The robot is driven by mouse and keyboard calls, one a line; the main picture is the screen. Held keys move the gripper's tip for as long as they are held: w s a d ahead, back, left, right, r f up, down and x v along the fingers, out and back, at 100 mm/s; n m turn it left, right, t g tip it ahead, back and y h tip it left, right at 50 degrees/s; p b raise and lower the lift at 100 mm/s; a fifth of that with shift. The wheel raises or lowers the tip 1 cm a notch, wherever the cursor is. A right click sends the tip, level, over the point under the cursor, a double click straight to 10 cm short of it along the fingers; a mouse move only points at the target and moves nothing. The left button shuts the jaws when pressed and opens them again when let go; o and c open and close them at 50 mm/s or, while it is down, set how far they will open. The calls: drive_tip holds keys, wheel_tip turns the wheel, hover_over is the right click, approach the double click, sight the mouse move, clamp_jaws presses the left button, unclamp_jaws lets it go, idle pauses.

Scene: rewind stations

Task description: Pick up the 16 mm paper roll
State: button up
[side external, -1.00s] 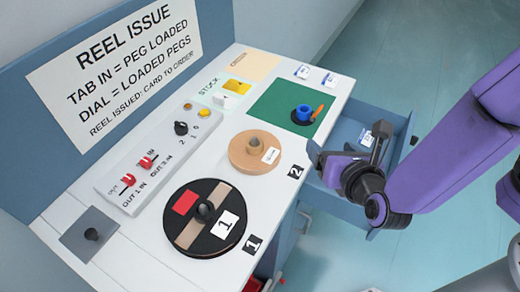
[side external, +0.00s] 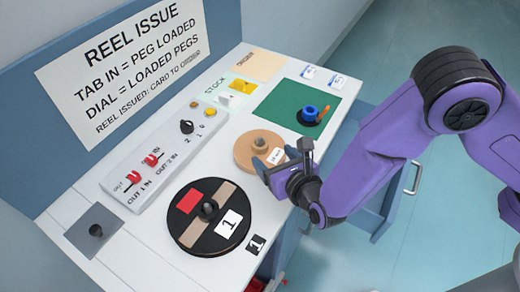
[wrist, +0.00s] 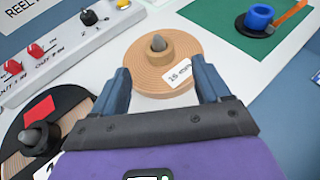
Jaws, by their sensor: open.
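The 16 mm paper roll (side external: 252,153) is a tan round roll lying flat on the white bench, with a grey peg tip showing in its raised centre. In the wrist view the paper roll (wrist: 138,68) carries a white label (wrist: 178,76) reading "16 mm". My gripper (side external: 279,168) is at the roll's near right side in the side view and hides part of it. In the wrist view my gripper (wrist: 162,82) is open and empty, with its two blue fingers apart and the roll beyond and between them.
A black reel (side external: 209,217) with a red patch and a "1" card lies in front. A control panel (side external: 160,160) with red switches and a dial runs behind. A green mat (side external: 280,98) holds a blue cup-like piece (side external: 308,113) and an orange strip.

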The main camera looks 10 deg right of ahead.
sight(262, 145)
drive_tip(key=shift+x, duration=3.5)
drive_tip(key=shift+r, duration=0.15)
drive_tip(key=c, duration=1.3)
